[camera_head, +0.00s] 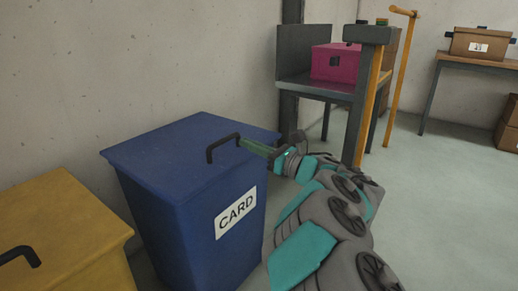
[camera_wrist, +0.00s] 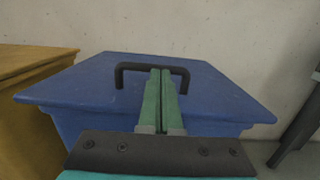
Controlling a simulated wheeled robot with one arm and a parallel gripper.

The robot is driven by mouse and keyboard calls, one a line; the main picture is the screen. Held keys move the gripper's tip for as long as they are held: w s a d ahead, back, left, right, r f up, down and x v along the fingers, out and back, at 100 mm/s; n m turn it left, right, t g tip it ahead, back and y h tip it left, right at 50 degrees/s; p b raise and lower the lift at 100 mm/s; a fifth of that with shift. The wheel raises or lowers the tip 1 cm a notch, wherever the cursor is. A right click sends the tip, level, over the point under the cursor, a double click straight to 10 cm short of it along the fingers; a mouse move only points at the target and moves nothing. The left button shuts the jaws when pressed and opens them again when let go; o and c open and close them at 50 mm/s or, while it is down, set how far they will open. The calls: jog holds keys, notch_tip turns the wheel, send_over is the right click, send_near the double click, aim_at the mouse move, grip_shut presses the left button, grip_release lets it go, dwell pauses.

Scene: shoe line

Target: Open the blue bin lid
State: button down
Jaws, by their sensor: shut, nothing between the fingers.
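The blue bin (camera_head: 190,220) stands against the wall with a white "CARD" label (camera_head: 236,212) on its front. Its blue lid (camera_head: 185,140) is down flat; it also shows in the wrist view (camera_wrist: 75,85). A black arched handle (camera_head: 209,150) rises from the lid near its front edge; it spans across the wrist view (camera_wrist: 122,68). My gripper (camera_head: 241,142) is shut and empty, with green fingers reaching over the lid from the right. In the wrist view the fingertips (camera_wrist: 160,71) are at the handle's opening, just below its top bar. I cannot tell whether they touch it.
A yellow bin (camera_head: 70,225) with a black handle stands close at the left. A dark table (camera_head: 320,85) with a magenta box (camera_head: 336,62) is behind on the right. Another table (camera_head: 475,62) holds a brown box (camera_head: 479,43).

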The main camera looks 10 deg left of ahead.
aim_at(235, 155)
jog(key=shift+x, duration=2.65)
jog(key=shift+f, duration=0.1)
jog(key=shift+w+r, duration=0.1)
jog(key=shift+r, duration=0.55)
